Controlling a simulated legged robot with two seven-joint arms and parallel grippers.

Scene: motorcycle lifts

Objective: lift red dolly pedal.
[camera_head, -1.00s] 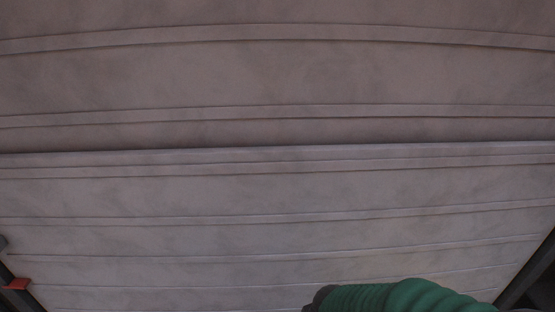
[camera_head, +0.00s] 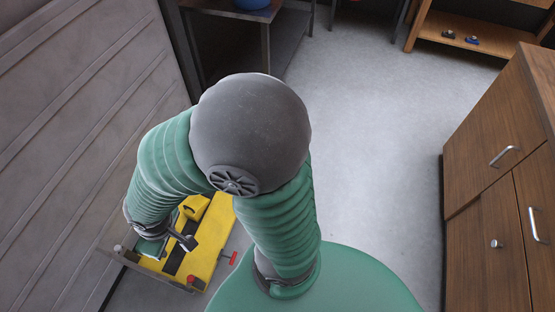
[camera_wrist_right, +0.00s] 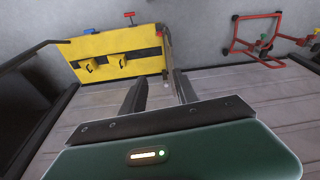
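A red wheeled frame, which looks like the red dolly (camera_wrist_right: 258,42), stands at the upper right of the right wrist view; I cannot make out which part is its pedal. A yellow unit (camera_wrist_right: 115,55) stands left of it, with a small red T-shaped handle (camera_wrist_right: 129,15) behind it. The yellow unit (camera_head: 212,240) and red handle (camera_head: 229,258) also show in the head view, partly behind my green arm. My right gripper (camera_wrist_right: 160,90) has its fingers apart with nothing between them, short of the yellow unit and dolly. My left gripper is out of view.
A ribbed grey panel (camera_head: 70,120) rises at the left. A metal table (camera_head: 235,22) stands behind, and wooden cabinets (camera_head: 490,240) stand at the right. The grey floor (camera_head: 375,150) between them is clear. A dark rail (camera_wrist_right: 45,115) runs at the wrist view's left.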

